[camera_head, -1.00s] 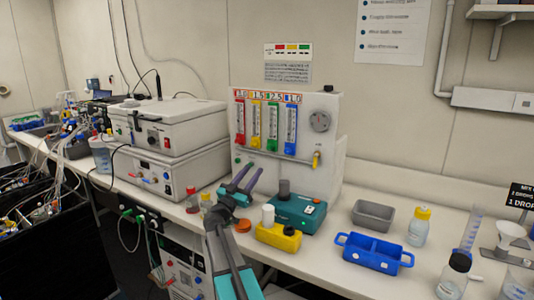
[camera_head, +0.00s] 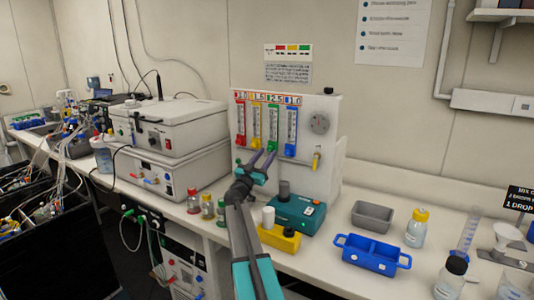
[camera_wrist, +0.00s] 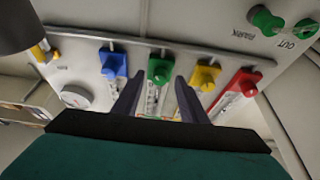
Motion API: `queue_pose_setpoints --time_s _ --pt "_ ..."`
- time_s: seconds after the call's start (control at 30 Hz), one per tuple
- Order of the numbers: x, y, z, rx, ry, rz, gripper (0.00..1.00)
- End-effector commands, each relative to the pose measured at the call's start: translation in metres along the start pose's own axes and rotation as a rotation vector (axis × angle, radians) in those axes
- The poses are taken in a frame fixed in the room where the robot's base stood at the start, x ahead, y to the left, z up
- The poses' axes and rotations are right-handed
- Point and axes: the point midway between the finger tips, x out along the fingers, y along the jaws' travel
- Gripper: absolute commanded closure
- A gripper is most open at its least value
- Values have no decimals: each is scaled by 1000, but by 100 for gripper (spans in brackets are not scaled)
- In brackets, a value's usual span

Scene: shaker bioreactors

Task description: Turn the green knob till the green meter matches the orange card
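The flow panel (camera_head: 318,165) stands against the wall with red, yellow, green and blue meters. The green meter (camera_head: 273,122) is a clear upright tube with the green knob (camera_head: 272,145) at its foot. In the wrist view the panel appears upside down, and the green knob (camera_wrist: 160,70) sits ahead, between the blue and yellow knobs. My gripper (camera_head: 264,157) is open, its two dark fingers just short of the green knob, with no contact visible. Small number labels (camera_head: 272,98) top the meters; I cannot make out a separate orange card or the meter's level.
The blue knob (camera_wrist: 113,64) and yellow knob (camera_wrist: 204,76) flank the fingers closely. A teal device (camera_head: 297,217) and yellow block (camera_head: 280,239) stand below the panel. Small bottles (camera_head: 207,206) stand left of my arm; a blue tray (camera_head: 372,252) lies to the right.

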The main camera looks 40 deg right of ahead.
Motion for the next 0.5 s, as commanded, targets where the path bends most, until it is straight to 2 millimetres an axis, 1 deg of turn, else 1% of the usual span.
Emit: queue_pose_setpoints --time_s 0.03,0.17,0.5 --pt "5 0 0 0 0 1 61" --pt "11 0 0 0 0 1 61" --pt "13 1 0 -1 0 1 61"
